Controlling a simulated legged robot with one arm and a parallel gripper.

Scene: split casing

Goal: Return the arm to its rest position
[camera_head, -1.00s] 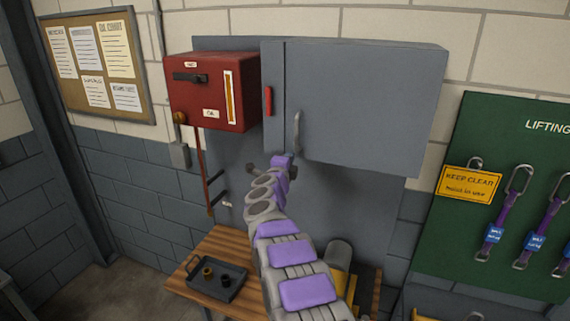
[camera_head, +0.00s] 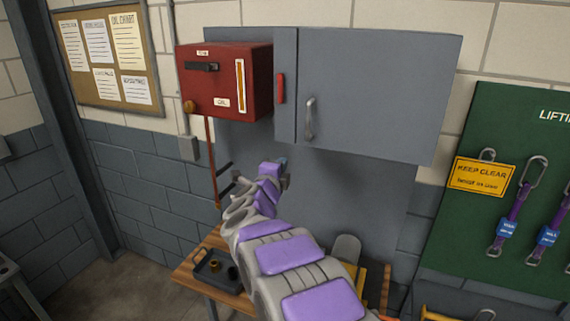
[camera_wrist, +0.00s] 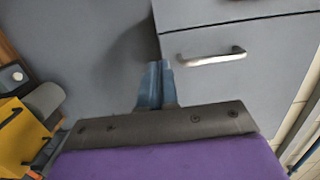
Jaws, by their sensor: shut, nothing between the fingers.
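My gripper (camera_head: 283,168) is at the end of my purple and grey arm, in front of the grey back panel and below the grey cabinet (camera_head: 380,85). In the wrist view its blue fingers (camera_wrist: 157,85) are together with nothing between them. The cabinet's metal handle (camera_wrist: 210,58) lies apart from the fingers, to their upper right in the wrist view. The cabinet door looks shut in the head view.
A red box (camera_head: 225,82) hangs left of the cabinet. A wooden bench (camera_head: 190,275) below carries a dark tray (camera_head: 205,272). A yellow object (camera_wrist: 15,135) is at the wrist view's left. A green board (camera_head: 510,230) with purple slings hangs right.

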